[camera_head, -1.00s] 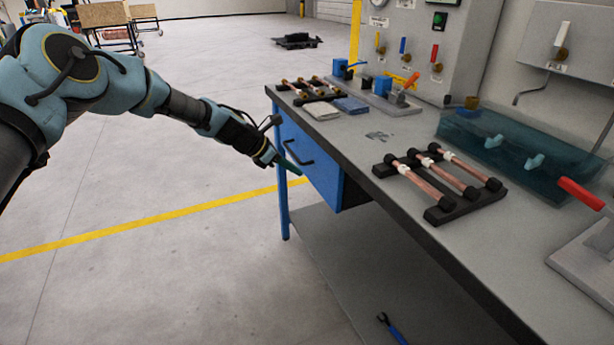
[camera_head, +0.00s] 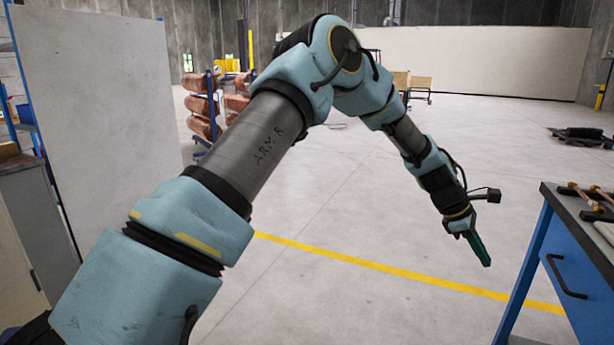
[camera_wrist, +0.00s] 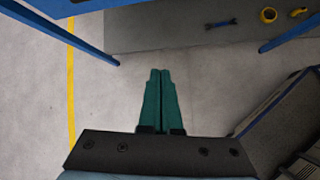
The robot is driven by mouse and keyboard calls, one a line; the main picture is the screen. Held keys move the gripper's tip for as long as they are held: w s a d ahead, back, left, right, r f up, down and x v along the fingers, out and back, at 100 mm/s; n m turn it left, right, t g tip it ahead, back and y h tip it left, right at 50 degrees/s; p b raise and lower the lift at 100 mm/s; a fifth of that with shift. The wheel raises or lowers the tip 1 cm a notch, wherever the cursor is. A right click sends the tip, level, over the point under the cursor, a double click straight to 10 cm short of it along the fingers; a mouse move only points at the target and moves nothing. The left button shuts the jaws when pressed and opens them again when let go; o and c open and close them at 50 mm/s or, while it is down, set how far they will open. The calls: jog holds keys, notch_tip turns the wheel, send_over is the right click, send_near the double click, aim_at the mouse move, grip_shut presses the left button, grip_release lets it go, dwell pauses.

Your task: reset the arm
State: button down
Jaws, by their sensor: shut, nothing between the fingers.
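My gripper (camera_head: 483,252) hangs at the end of my bent arm, to the left of the workbench in the head view, pointing down over bare floor. Its two green fingers are together with nothing between them. The closed fingers (camera_wrist: 160,80) also show in the wrist view, pointing toward the bench's lower shelf. My gripper touches nothing that I can see.
The blue workbench (camera_head: 585,290) with a drawer handle stands at the right edge; copper tubes (camera_head: 590,200) lie on it. A pale panel (camera_head: 100,120) stands at left. A lower shelf (camera_wrist: 180,32) holds a wrench (camera_wrist: 221,23) and yellow rolls. Open floor lies between.

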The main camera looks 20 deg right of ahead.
jog(key=w+a+r+m+t+y, duration=0.15)
jog(key=w+a, duration=0.35)
jog(key=a, duration=0.7)
jog(key=w+a+r+m+t+y, duration=0.15)
jog(key=w+a, duration=0.35)
jog(key=a, duration=0.6)
jog(key=w+a+r+m+t, duration=0.2)
jog(key=w+a, duration=0.3)
jog(key=a, duration=0.7)
jog(key=s+a+m+y, duration=0.1)
jog(key=s+a, duration=0.1)
jog(key=a, duration=0.6)
jog(key=s+a+r+m+y, duration=0.1)
jog(key=s+a, duration=0.2)
jog(key=a, duration=0.6)
jog(key=s+a+r+m+y+p, duration=0.1)
jog(key=s+a+m, duration=0.1)
jog(key=a, duration=0.6)
jog(key=shift+s+a, duration=0.15)
jog(key=shift+s, duration=0.6)
